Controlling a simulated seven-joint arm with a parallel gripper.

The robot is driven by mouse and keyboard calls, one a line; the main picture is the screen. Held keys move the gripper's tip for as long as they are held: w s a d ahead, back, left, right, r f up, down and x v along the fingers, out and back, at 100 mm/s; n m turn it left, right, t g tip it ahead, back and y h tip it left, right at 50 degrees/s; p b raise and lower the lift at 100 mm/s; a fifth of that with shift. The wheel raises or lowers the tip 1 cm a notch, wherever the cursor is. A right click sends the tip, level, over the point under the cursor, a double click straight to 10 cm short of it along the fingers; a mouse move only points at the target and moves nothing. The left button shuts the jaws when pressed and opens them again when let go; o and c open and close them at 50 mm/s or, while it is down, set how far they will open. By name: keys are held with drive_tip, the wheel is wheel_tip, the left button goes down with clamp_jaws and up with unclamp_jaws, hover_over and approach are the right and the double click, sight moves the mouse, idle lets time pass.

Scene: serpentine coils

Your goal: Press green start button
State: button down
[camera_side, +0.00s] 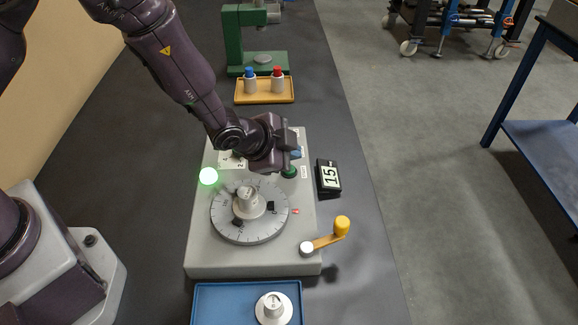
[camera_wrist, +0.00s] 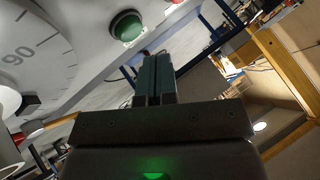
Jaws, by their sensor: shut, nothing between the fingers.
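The green button (camera_side: 289,172) is on the right part of the grey machine's top, partly hidden behind my gripper in the side view. In the wrist view the fingertips lie just below and right of the button, with a visible gap in the picture. In the side view my gripper (camera_side: 287,160) is over the button area; its height above the button is hard to tell.
A blue tray (camera_side: 225,305) lies in front; an orange tray (camera_side: 264,99) lies behind.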

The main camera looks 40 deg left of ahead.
drive_tip(key=shift+r, duration=2.15)
drive_tip(key=s+f+g, duration=0.1)
drive_tip(key=s+a+f+n+g, duration=0.1)
drive_tip(key=s, duration=0.1)
drive_tip(key=shift+s+a+f+y, duration=0.1)
drive_tip(key=shift+f+y, duration=0.1)
drive_tip(key=shift+y, duration=0.2)
drive_tip(key=s, duration=0.1)
drive_tip(key=s+r+n+g, duration=0.1)
drive_tip(key=s+a+r+n+g, duration=0.1)
drive_tip(key=s, duration=0.1)
drive_tip(key=shift+a, duration=0.1)
drive_tip(key=s+a+r+n, duration=0.4)
drive_tip(key=s+a+r, duration=0.1)
drive_tip(key=s+r, duration=0.4)
drive_tip(key=s+a+r+n, duration=0.3)
drive_tip(key=s+a+r, duration=0.3)
drive_tip(key=s+r, duration=0.3)
drive_tip(key=shift+s+r+n+t+y, duration=0.3)
drive_tip(key=shift+r+n, duration=0.1)
drive_tip(key=shift+r, duration=1.8)
